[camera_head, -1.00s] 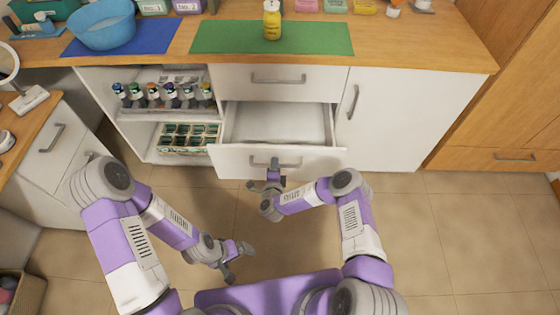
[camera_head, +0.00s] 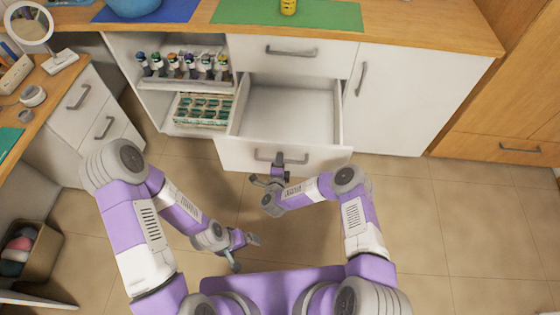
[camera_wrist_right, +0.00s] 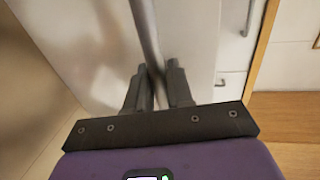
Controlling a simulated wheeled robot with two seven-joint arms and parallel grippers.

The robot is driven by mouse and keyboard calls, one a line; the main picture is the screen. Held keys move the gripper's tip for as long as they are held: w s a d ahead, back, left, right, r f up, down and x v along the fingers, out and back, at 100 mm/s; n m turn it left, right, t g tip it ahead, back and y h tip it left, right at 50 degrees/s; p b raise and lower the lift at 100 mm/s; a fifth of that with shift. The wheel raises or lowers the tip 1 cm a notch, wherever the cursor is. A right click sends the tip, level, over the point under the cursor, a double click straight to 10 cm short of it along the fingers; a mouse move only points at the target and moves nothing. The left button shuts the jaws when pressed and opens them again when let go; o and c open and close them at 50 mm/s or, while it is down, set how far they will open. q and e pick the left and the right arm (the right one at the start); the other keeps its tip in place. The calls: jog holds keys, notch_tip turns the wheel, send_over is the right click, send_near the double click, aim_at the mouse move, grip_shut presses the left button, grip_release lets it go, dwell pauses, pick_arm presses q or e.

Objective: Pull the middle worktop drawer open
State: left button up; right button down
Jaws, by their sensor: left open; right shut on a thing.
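The middle worktop drawer (camera_head: 285,158) is pulled out from the white cabinet and its empty inside shows. Its grey bar handle (camera_head: 262,155) is on the front panel. My right gripper (camera_head: 279,162) is shut on that handle; in the right wrist view the bar (camera_wrist_right: 148,40) runs between the two fingers (camera_wrist_right: 158,88). My left gripper (camera_head: 245,247) is open and empty, low over the floor in front of the cabinet, apart from the drawer.
A closed drawer (camera_head: 290,58) sits above the open one. A closed door (camera_head: 410,100) is to the right. Open shelves with several bottles (camera_head: 185,64) and a tray of jars (camera_head: 203,110) are to the left. A bin (camera_head: 30,250) stands at lower left. The floor at right is clear.

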jog(key=c, duration=1.2)
grip_release()
jog(key=shift+o, duration=0.2)
jog(key=shift+s, duration=0.1)
jog(key=p+v, duration=0.2)
jog(key=v, duration=0.5)
jog(key=shift+s, duration=0.2)
jog(key=shift+a, duration=0.1)
